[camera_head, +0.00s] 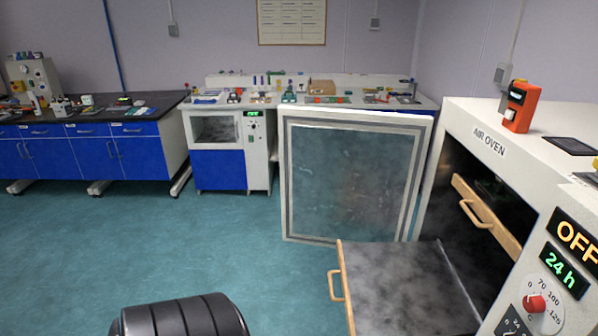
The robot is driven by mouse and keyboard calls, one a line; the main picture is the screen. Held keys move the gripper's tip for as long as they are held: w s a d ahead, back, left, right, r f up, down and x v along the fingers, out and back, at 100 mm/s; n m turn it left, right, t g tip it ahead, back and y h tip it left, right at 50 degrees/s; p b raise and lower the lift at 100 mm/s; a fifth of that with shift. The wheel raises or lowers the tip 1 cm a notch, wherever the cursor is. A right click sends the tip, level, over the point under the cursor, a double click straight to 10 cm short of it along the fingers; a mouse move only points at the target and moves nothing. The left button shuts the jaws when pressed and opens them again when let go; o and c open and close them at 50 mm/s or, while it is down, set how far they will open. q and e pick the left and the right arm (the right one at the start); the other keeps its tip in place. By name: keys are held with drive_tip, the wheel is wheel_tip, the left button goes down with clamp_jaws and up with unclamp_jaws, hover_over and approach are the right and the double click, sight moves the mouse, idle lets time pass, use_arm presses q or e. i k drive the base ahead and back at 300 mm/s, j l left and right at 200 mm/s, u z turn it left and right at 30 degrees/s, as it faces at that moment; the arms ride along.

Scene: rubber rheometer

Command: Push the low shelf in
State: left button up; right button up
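The low shelf (402,290) is pulled out of the air oven (488,142) at the lower right. It has a grey, mottled top and a wooden front edge with a wooden handle (334,286) facing left. Its near end is cut off by the bottom of the picture. A higher shelf (484,218) with a wooden front and handle sits inside the dark oven opening. The oven door (352,178) stands wide open behind the low shelf. Neither of my grippers is in view; only a dark rounded part of my own body shows at the bottom.
An orange device (520,107) stands on the oven top. The oven panel (565,265) reads OFF and 24 h. A cluttered bench (318,99) and blue cabinets (85,150) line the back wall. The teal floor (190,240) left of the shelf is clear.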

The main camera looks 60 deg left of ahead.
sight(391, 289)
drive_tip(key=j+u, duration=0.15)
drive_tip(key=u, duration=1.35)
